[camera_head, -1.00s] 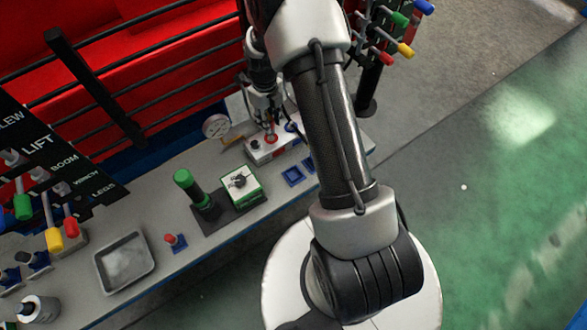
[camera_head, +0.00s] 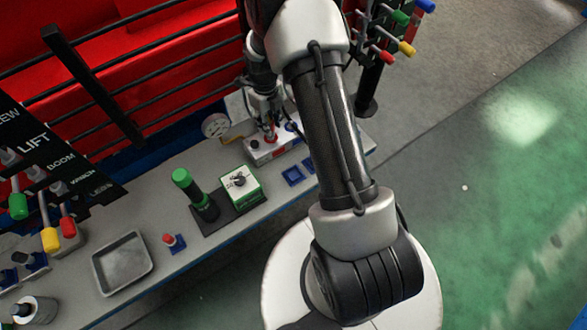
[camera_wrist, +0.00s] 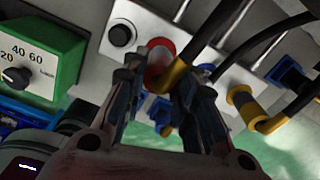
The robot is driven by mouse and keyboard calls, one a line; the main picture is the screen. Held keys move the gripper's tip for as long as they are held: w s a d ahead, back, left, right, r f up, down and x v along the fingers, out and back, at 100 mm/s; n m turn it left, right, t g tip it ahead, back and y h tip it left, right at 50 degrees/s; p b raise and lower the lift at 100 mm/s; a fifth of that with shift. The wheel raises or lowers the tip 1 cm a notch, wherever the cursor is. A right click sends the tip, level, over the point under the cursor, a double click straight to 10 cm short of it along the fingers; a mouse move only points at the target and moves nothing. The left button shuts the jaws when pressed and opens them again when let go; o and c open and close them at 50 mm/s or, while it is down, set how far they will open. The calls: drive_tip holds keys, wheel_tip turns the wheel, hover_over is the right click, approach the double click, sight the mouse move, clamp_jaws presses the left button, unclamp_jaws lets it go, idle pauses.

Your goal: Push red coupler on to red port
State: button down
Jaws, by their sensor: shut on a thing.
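My gripper (camera_wrist: 160,92) is shut on the red coupler (camera_wrist: 156,62), which sits between the fingertips in the wrist view. A yellow elbow (camera_wrist: 171,77) with a black hose leaves it to the upper right. The red port (camera_wrist: 162,45) shows as a red ring at the coupler's far end on a pale block. Whether the coupler is seated or only touching cannot be told. In the head view my gripper (camera_head: 267,112) is above the port block (camera_head: 262,154), partly behind my arm, and the red ring (camera_head: 271,138) is just below the fingers.
A black round fitting (camera_wrist: 121,34) is left of the red port. A second yellow-ended hose (camera_wrist: 243,98) lies to the right. A green dial box (camera_head: 241,182), green-topped cylinder (camera_head: 194,187) and grey tray (camera_head: 122,262) stand on the bench. A round gauge (camera_head: 215,126) is close left of the gripper.

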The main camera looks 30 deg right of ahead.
drive_tip(key=shift+f+b, duration=0.45)
drive_tip(key=shift+f, duration=0.2)
drive_tip(key=c, duration=1.2)
unclamp_jaws()
drive_tip(key=shift+r+p, duration=1.8)
drive_tip(key=shift+r, duration=0.8)
drive_tip(key=shift+f, duration=0.1)
wheel_tip(320, 180, up, 12)
